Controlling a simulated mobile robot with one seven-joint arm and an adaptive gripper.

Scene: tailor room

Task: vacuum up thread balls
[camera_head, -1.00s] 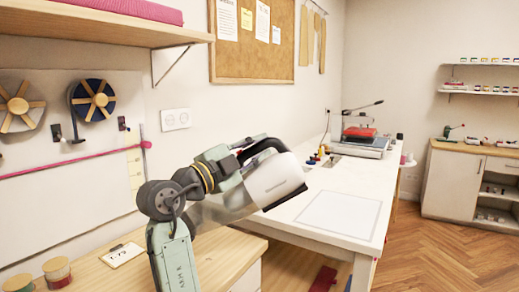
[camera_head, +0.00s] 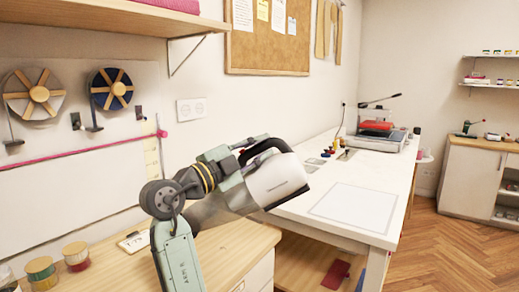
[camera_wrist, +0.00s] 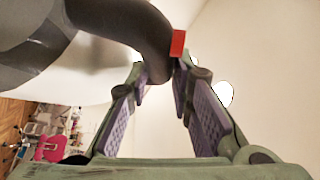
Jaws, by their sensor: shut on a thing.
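My gripper (camera_head: 243,160) is shut on a white and grey handheld vacuum (camera_head: 276,182), held up in front of the white table's near end. In the wrist view the fingers of my gripper (camera_wrist: 165,75) close around the vacuum's dark curved handle (camera_wrist: 148,35), which has a red part on it. The vacuum's nozzle points down to the right in the head view, and its tip appears apart from the tabletop. I cannot make out any thread balls for certain.
The white table (camera_head: 385,175) carries a flat pale sheet (camera_head: 357,204), small coloured items (camera_head: 330,151) and a machine with a red part (camera_head: 377,128). A wooden worktop (camera_head: 110,268) with thread spools (camera_head: 76,256) lies at left. Wood floor (camera_head: 450,255) is open at right.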

